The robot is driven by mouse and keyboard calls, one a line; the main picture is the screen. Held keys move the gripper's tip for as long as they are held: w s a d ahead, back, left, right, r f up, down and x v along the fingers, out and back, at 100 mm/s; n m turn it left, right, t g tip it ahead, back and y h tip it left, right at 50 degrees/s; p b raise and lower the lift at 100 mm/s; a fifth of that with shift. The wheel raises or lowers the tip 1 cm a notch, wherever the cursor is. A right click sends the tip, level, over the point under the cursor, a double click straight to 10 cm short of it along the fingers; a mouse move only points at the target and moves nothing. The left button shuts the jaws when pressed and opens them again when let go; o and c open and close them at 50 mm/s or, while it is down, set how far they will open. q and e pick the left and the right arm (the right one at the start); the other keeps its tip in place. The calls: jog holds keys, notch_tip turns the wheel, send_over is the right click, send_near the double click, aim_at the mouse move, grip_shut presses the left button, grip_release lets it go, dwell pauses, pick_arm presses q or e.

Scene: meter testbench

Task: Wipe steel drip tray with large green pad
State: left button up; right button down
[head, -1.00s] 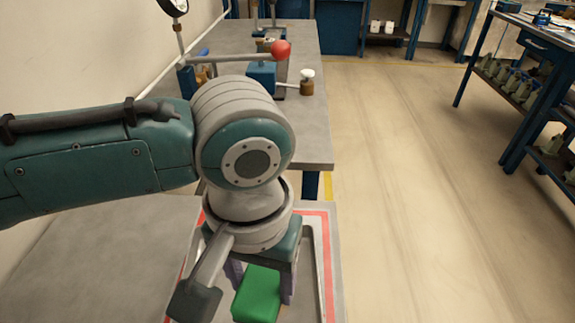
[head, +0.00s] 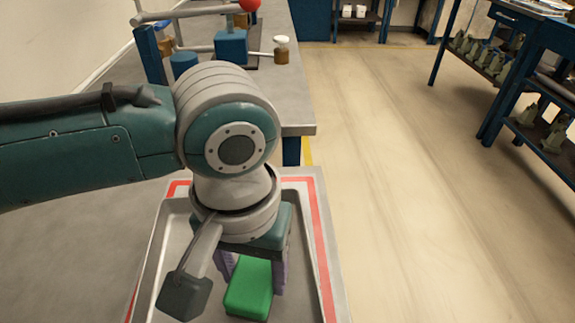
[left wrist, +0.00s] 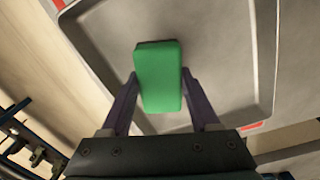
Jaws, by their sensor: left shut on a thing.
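The large green pad (head: 250,290) is a thick green block, held between the two purple fingers of my left gripper (head: 250,272). In the left wrist view the pad (left wrist: 158,78) stands out beyond the fingertips, with a finger on each side. My left gripper (left wrist: 160,92) is shut on it. The steel drip tray (head: 312,270) is a shallow grey tray with a raised rim, below the pad and marked by red strips. The tray floor (left wrist: 222,60) shows around the pad in the left wrist view. I cannot tell whether the pad touches the tray. My right gripper is out of view.
Behind the tray, a grey bench (head: 290,90) carries a blue fixture (head: 231,46) with a red knob (head: 249,5) and a white-topped brown piece (head: 281,50). Open floor (head: 400,180) lies to the right. A blue workbench (head: 520,75) stands at the far right.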

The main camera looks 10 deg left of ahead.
pick_arm(q)
jog(key=shift+f, duration=0.1)
dwell(0.5)
jog(key=shift+f+b, duration=0.55)
jog(key=shift+f, duration=0.45)
jog(key=shift+w+a+r+b, duration=0.1)
jog(key=shift+w+a+b, duration=0.2)
jog(key=shift+w, duration=0.55)
jog(key=shift+w+a+b, duration=0.2)
jog(key=shift+w+a, duration=0.15)
jog(key=shift+w, duration=0.5)
jog(key=shift+s+p, duration=0.15)
jog(key=shift+p, duration=0.45)
jog(key=shift+s+d+p, duration=0.25)
jog(key=shift+s+p, duration=0.35)
jog(key=shift+s+d+p, duration=0.2)
jog(key=shift+s+p, duration=0.35)
jog(key=shift+p, duration=0.05)
jog(key=shift+s+d+f+p, duration=0.15)
jog(key=shift+s+f+p, duration=0.05)
jog(key=shift+s+p, duration=0.15)
jog(key=shift+s+f, duration=0.1)
jog(key=shift+f, duration=0.05)
